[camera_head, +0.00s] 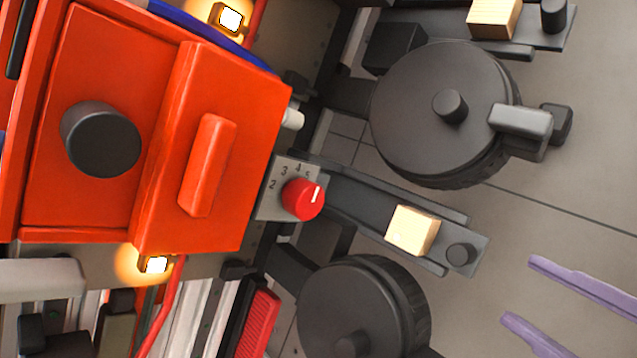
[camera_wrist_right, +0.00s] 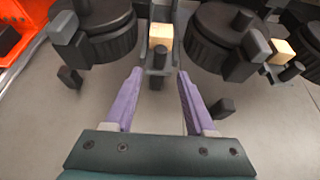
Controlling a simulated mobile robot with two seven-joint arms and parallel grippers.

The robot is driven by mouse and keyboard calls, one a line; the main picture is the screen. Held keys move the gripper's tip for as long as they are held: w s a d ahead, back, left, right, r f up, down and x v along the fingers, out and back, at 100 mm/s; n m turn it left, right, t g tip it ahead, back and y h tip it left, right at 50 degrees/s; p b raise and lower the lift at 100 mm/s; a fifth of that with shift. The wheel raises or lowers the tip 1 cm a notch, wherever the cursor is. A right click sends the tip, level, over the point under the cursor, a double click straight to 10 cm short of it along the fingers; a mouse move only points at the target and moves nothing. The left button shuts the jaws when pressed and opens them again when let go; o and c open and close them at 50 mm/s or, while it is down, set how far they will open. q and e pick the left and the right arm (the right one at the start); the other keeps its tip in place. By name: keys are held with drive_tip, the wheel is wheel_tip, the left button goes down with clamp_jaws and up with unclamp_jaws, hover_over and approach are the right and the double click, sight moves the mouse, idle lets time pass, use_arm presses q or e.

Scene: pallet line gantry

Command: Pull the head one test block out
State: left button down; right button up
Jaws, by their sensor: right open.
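A pale wooden block (camera_head: 412,230) sits in a dark channel (camera_head: 350,199) between two round black drums, near a red dial. A second wooden block (camera_head: 494,17) sits in a similar channel at the top right. I see no label saying which is head one's. My right gripper (camera_head: 521,290), with purple fingers, is open and empty, apart from the nearer block at the lower right. In the right wrist view the nearer block (camera_wrist_right: 160,35) lies ahead, between and beyond the fingertips; the other block (camera_wrist_right: 282,50) is to the right. My left gripper is not in view.
The black drums (camera_head: 440,115) and (camera_head: 350,310) flank the nearer block. A dark post (camera_head: 461,254) stands at the channel's outer end. The red dial (camera_head: 303,199) has a numbered plate, beside an orange housing (camera_head: 215,90). Grey floor (camera_head: 570,150) is open at the right.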

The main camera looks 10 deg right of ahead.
drive_tip(key=s+a+r+b, duration=0.2)
drive_tip(key=s+r+b, duration=0.1)
drive_tip(key=s, duration=0.6)
drive_tip(key=shift+r, duration=0.4)
drive_tip(key=s+a+r+n+g+y+p, duration=0.25)
drive_tip(key=a+r+n+g+p, duration=0.75)
drive_tip(key=n+p, duration=0.95)
drive_tip(key=s+d+r+n+g+h+p, duration=0.1)
drive_tip(key=d+r+n+h+p, duration=0.2)
drive_tip(key=d+r+h+p, duration=0.55)
wheel_tip(320, 180, up, 35)
drive_tip(key=y+p, duration=0.2)
drive_tip(key=p, duration=3.6)
drive_tip(key=shift+s+d+g+p, duration=0.25)
drive_tip(key=shift+g+p, duration=0.05)
drive_tip(key=shift+p, duration=0.05)
drive_tip(key=shift+f, duration=0.1)
